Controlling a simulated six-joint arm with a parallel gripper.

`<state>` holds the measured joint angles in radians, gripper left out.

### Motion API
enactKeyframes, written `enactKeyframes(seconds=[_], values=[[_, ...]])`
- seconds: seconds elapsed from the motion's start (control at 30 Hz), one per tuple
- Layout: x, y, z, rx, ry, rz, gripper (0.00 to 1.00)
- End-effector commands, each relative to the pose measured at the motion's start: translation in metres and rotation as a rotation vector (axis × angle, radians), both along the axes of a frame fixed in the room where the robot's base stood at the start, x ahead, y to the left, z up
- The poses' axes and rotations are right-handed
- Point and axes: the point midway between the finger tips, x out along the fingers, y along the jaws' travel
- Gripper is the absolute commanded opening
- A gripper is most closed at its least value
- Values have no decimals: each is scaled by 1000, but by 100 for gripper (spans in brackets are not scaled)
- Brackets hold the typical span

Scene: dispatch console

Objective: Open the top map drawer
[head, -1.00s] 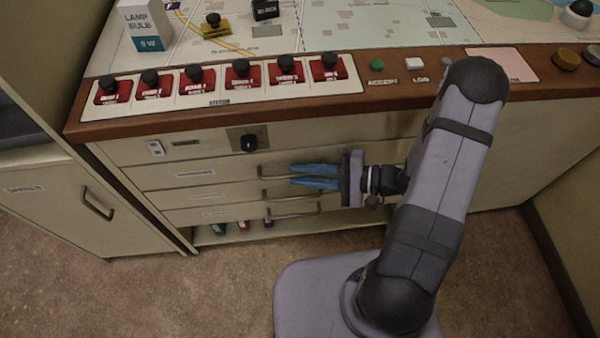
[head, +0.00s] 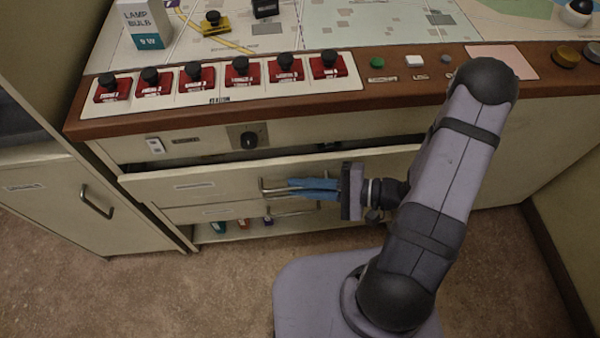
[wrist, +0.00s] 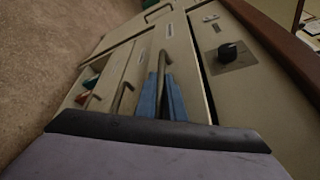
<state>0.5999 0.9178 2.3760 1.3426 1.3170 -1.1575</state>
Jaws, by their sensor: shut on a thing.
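The top map drawer (head: 215,184) is a cream drawer front with a small label and a metal bar handle (head: 268,189). It stands out from the console, with a dark gap above its upper edge. My gripper (head: 290,188) has blue fingers and is shut on that handle, reaching from the right. In the wrist view the blue fingers (wrist: 165,98) close around the handle bar (wrist: 162,70), and the drawer front (wrist: 185,65) is forward of the panel with the black knob. The drawer's inside is mostly hidden from the head view.
A cabinet door with a handle (head: 97,202) is at the left. The console top carries red switches (head: 240,73) and a lamp bulb box (head: 144,24).

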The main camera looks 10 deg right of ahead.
Motion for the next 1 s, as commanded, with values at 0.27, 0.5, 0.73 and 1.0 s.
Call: enactKeyframes(seconds=[0.27, 0.5, 0.73, 1.0], values=[[-8, -1, -1, -4, -3, -2, 0], [-7, -1, 0, -4, -5, -2, 17], [-8, -1, 0, -2, -4, -2, 17], [-13, -20, 5, -3, -6, -5, 17]])
